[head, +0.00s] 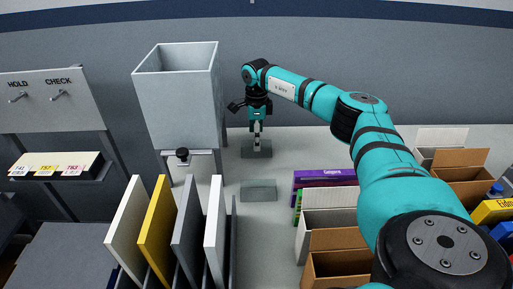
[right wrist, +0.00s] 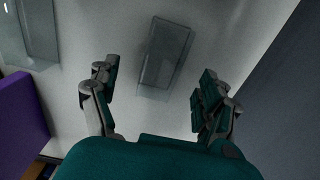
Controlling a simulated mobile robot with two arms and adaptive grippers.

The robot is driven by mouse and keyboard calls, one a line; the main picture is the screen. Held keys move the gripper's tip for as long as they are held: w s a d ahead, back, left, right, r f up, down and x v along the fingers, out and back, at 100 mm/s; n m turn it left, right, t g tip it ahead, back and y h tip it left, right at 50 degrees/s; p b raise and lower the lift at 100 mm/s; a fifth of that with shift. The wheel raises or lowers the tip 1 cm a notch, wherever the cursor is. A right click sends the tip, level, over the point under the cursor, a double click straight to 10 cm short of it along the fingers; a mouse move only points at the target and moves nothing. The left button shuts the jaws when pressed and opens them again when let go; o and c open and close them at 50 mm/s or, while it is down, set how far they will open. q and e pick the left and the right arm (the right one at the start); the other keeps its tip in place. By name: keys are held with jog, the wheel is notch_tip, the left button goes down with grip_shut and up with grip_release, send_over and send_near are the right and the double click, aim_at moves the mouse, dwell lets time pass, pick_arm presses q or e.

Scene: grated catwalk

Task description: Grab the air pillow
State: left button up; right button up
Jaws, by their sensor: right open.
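Two clear, flat, rectangular pillow-like things lie on the grey surface. The far clear pillow (head: 264,153) is directly under my right gripper (head: 257,139) in the head view. The near clear pillow (head: 258,191) lies closer to me, apart from the gripper. In the right wrist view, one clear pillow (right wrist: 165,55) lies beyond and between the open fingers of my right gripper (right wrist: 156,82), with nothing held. The other clear pillow (right wrist: 32,35) is at the upper left there. I cannot tell the exact gap between fingertips and pillow. My left gripper is not in view.
A grey open bin (head: 178,100) stands left of the pillows. Upright panels, one yellow (head: 157,225), stand in front. A purple box (head: 325,178) and open cardboard boxes (head: 338,262) are on the right. A labelled hook board (head: 45,100) is far left.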

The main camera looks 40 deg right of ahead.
notch_tip(320, 180, down, 5)
jog(key=shift+w+d+r+p, duration=0.1)
jog(key=shift+r+p, duration=0.05)
jog(key=shift+p, duration=0.3)
jog(key=c, duration=0.8)
